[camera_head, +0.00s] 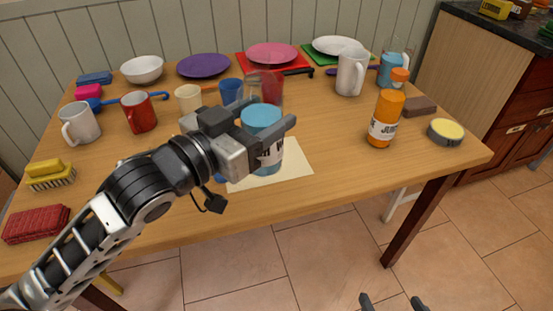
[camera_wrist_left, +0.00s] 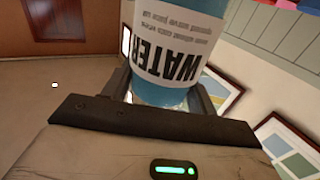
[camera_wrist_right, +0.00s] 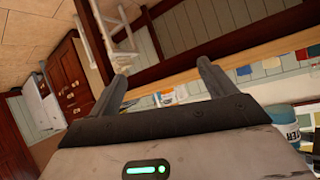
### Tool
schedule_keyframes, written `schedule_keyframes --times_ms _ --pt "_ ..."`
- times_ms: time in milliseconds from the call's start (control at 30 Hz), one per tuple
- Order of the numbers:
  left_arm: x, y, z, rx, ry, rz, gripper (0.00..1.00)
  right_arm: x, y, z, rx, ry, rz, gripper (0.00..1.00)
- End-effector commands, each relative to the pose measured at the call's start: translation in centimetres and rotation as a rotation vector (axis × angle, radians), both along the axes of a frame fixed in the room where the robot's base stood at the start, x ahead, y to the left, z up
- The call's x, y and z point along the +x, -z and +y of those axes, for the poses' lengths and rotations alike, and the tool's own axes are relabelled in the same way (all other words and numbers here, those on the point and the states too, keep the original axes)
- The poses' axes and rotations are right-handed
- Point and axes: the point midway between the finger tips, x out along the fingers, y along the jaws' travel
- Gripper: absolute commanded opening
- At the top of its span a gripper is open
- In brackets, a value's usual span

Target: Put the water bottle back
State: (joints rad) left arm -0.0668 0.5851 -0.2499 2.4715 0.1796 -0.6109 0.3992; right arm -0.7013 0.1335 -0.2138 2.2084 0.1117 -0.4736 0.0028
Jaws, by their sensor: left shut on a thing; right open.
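The blue water bottle (camera_head: 268,158) with a white label is in my left gripper (camera_head: 268,116), near the front middle of the table. The left wrist view shows its label (camera_wrist_left: 180,55) reading WATER, with the bottle between the fingers (camera_wrist_left: 166,98). In the head view the bottle overlaps a cream mat (camera_head: 300,172); I cannot tell whether its base touches it. My right gripper (camera_head: 392,303) is open and empty, low in front of the table; its fingers also show apart in the right wrist view (camera_wrist_right: 163,76).
An orange juice bottle (camera_head: 386,105), a brown block (camera_head: 419,106) and a yellow-topped round tin (camera_head: 445,132) stand at the right. Mugs, a red one (camera_head: 139,112) among them, stand left. Plates (camera_head: 204,66) line the back. A clear glass (camera_head: 268,86) is close behind the bottle.

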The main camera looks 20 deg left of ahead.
Motion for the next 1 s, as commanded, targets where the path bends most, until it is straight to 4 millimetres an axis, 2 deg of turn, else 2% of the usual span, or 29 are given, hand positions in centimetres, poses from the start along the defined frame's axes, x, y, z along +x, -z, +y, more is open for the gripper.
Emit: schedule_keyframes --times_ms 33,100,300,500,833,1000 --pt "1.1 0.7 0.2 0.002 -0.003 -0.009 0.21 0.0 0.8 0.0 -0.002 -0.002 -0.006 0.83" --pt "2.8 1.1 0.4 0.002 -0.004 -0.003 0.21 0.0 0.3 0.0 -0.002 -0.002 -0.008 0.83" --pt "7.7 3.2 1.0 0.002 -0.005 -0.005 0.21 0.0 0.5 0.0 -0.003 -0.003 -0.012 0.83" --pt "10.8 7.0 1.4 0.0 -0.004 -0.003 0.21 0.1 1.1 0.0 -0.006 -0.004 -0.017 0.83" --pt "12.7 9.2 1.6 0.0 -0.003 -0.003 0.21 0.2 0.8 0.1 -0.004 -0.005 -0.032 0.83" --pt "12.6 11.8 1.6 0.0 -0.003 -0.002 0.21 0.2 1.1 0.1 -0.006 -0.007 -0.036 0.83"
